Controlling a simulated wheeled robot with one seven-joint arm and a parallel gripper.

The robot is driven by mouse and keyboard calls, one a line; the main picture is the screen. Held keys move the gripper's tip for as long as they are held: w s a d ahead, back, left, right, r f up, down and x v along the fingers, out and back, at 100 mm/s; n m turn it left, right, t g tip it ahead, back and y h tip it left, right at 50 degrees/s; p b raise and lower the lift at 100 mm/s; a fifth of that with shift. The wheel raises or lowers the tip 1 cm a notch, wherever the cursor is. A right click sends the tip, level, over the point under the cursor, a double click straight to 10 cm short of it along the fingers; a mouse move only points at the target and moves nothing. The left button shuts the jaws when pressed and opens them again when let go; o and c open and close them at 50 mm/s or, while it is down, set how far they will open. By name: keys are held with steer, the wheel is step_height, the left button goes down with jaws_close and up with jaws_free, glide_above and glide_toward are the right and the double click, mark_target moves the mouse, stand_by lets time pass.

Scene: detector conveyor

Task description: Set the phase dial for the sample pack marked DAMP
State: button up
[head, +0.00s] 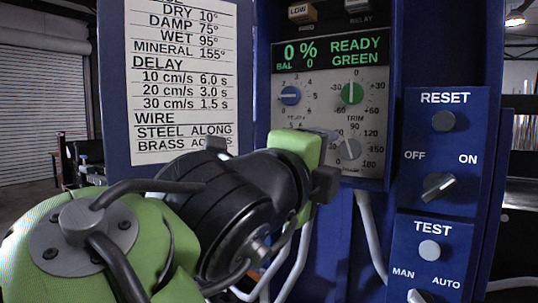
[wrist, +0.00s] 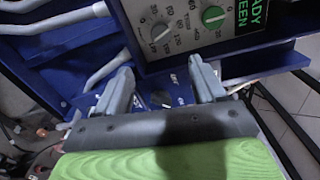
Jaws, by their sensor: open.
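The phase dial is a grey knob (head: 348,149) low on the panel, with degree numbers such as 90, 120, 150 and 180 around it. Its left side is partly hidden by my gripper (head: 331,139), and I cannot read its setting surely. In the wrist view the grey dial (wrist: 160,33) lies just beyond the fingertips of my gripper (wrist: 160,66). The fingers are spread with nothing between them, and I see no clear contact with the dial. The white chart (head: 180,75) lists DAMP at 75°. No sample pack shows.
A green knob (head: 352,93) sits above the dial, and a blue knob (head: 290,96) at upper left. The display (head: 330,51) reads 0 %, BAL 0, READY GREEN. On the right are a RESET button (head: 443,121), an OFF/ON switch (head: 439,187) and a TEST button (head: 429,250).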

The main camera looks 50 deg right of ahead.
steer(key=shift+s+a, duration=0.1)
steer(key=shift+a, duration=0.75)
steer(key=shift+c, duration=0.2)
